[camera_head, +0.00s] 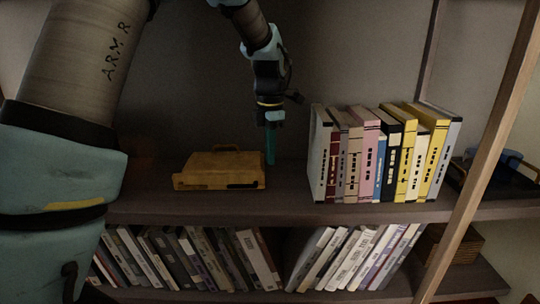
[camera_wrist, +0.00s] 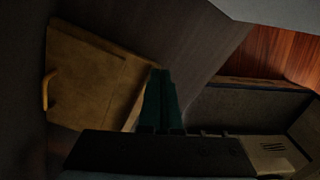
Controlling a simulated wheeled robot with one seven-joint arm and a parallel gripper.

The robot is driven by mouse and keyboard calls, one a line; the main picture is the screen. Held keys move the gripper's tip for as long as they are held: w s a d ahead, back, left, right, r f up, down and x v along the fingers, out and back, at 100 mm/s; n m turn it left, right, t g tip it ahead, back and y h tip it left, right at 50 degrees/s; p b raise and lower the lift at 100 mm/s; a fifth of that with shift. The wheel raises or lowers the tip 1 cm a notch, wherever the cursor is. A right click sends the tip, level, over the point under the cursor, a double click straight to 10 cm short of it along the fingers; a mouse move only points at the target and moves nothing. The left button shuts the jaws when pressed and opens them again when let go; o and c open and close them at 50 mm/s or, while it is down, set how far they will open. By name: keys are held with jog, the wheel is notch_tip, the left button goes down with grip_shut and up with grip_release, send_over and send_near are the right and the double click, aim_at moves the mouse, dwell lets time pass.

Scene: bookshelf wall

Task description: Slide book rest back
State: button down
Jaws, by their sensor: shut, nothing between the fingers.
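My gripper (camera_head: 271,160) points down over the upper shelf, its green fingers shut and empty. In the wrist view the closed fingers (camera_wrist: 161,75) lie at the edge of a low yellow-brown box-like piece with a handle (camera_wrist: 95,75). In the head view this piece (camera_head: 218,170) lies on the shelf just left of my fingers; I cannot tell if they touch. A row of upright books (camera_head: 385,155) stands to the right of my fingers, with a gap between. A pale slab-like volume (camera_head: 317,155) is at its left end. No piece is clearly identifiable as the book rest.
The upper shelf (camera_head: 290,207) has bare room between the yellow-brown piece and the books. Slanted books (camera_head: 190,258) fill the lower shelf. A wooden post (camera_head: 485,150) stands at the right, with a dark tray (camera_head: 512,178) behind it.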

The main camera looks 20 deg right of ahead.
aim_at(255, 181)
notch_tip(255, 181, down, 7)
jog(key=shift+r+b, duration=0.15)
jog(key=shift+b, duration=1)
jog(key=a+p, duration=0.3)
jog(key=shift+a+r+p, duration=0.15)
jog(key=shift+r+p, duration=0.15)
jog(key=shift+a+f, duration=0.25)
jog(key=shift+a, duration=0.35)
jog(key=shift+w+p, duration=0.1)
jog(key=shift+p, duration=0.2)
